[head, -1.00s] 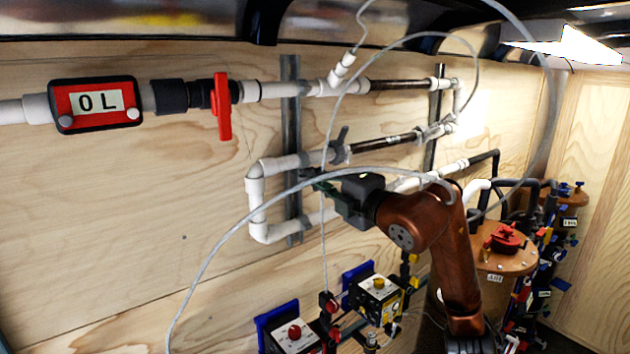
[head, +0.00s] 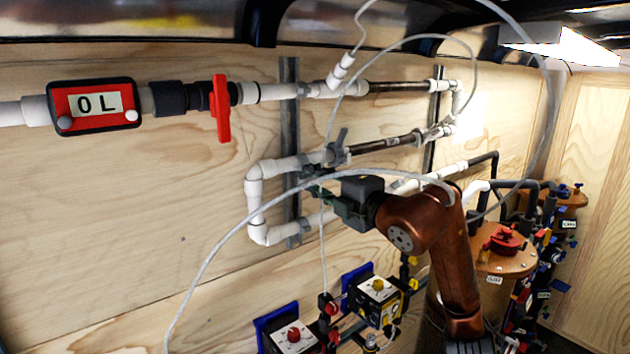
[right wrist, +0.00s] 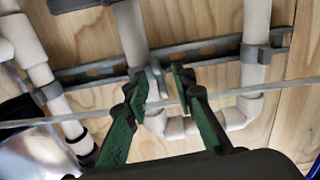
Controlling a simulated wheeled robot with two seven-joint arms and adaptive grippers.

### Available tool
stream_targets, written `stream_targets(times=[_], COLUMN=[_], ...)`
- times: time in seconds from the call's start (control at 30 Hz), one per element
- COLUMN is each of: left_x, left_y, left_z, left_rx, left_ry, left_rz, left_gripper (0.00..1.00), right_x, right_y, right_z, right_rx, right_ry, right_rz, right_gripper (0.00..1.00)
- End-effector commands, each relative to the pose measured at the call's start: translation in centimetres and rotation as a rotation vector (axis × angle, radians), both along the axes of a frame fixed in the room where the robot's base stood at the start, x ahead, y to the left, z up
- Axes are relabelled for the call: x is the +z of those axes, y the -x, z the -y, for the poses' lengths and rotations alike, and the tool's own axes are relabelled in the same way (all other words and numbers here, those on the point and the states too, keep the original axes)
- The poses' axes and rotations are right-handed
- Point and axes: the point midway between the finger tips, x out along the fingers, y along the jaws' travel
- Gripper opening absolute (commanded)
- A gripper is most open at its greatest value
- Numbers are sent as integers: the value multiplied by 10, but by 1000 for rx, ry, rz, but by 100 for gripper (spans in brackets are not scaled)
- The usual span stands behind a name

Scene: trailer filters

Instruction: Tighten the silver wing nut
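My right gripper (head: 311,183) is at the left metal strut, just under the middle white pipe. In the right wrist view the two green-and-dark fingers (right wrist: 160,84) are apart, with a small silver-grey winged piece (right wrist: 155,78) between their tips. It looks like the silver wing nut, on the clamp where the white pipe (right wrist: 128,32) crosses the strut. A gap shows by the right finger; I cannot tell whether the left finger touches it. In the head view the fingers and strut hide it. My left gripper is not in view.
The metal strut (head: 291,95) is fixed to the plywood wall. A grey lever-like piece (head: 340,138) sits above the gripper. A thin hose (head: 220,245) loops in front of my arm. A red meter (head: 95,105), red valve handle (head: 221,108) and pump boxes (head: 377,292) stand nearby.

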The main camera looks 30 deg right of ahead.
Motion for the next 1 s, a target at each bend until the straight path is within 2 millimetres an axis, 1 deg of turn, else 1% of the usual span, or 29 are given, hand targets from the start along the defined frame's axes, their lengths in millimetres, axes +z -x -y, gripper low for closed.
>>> stream_targets(times=[0.13, 0.23, 0.5, 0.6, 0.7, 0.83, 1.0], left_x=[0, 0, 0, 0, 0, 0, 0], left_y=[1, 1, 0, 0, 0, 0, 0], left_z=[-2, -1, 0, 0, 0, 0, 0], left_rx=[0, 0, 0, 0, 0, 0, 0], left_ry=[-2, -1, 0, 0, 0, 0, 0], left_rz=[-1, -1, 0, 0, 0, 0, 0], left_gripper=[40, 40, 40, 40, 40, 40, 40], right_x=[1, 0, 0, -1, 0, 0, 0], right_y=[7, 20, 76, 93, 107, 117, 120], right_z=[1, 2, 6, 7, 9, 9, 9], right_rx=[0, -2, -2, -2, -2, -1, -1], right_ry=[1, 2, 3, 2, 1, 1, 0], right_rz=[2, 1, 1, 0, 0, 0, -1], right_gripper=[24, 24, 24, 24, 24, 24, 24])
